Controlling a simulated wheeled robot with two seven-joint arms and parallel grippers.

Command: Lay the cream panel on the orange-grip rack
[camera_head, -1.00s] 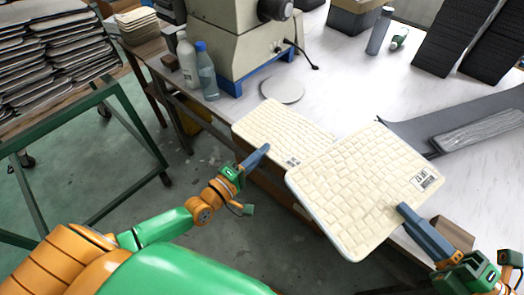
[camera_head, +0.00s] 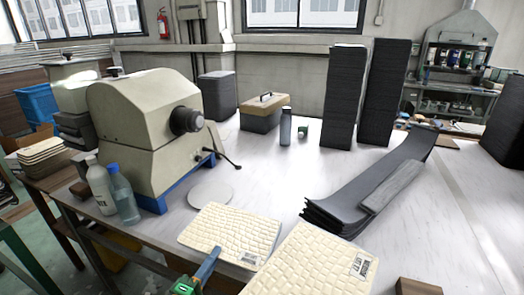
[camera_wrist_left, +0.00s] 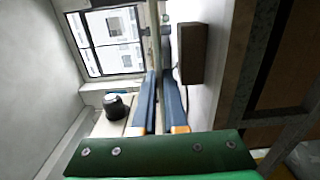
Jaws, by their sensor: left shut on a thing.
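Two cream panels with a woven pattern and a printed label show in the head view. The smaller-looking left panel (camera_head: 226,232) is at the table's front edge, and my left gripper (camera_head: 209,264) is shut on its near edge. I cannot tell whether that panel touches the table. The right panel (camera_head: 312,262) is nearer and runs out of the bottom of the picture. My right gripper is out of view. In the left wrist view, the two blue fingers of my left gripper (camera_wrist_left: 159,80) are close together. I see no rack with orange grips.
A cream machine (camera_head: 145,125) with a blue base stands at the left, bottles (camera_head: 122,195) beside it. A round grey plate (camera_head: 210,194) lies before it. Dark curved panels (camera_head: 335,208) lie at the right, and tall dark stacks (camera_head: 343,100) stand behind.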

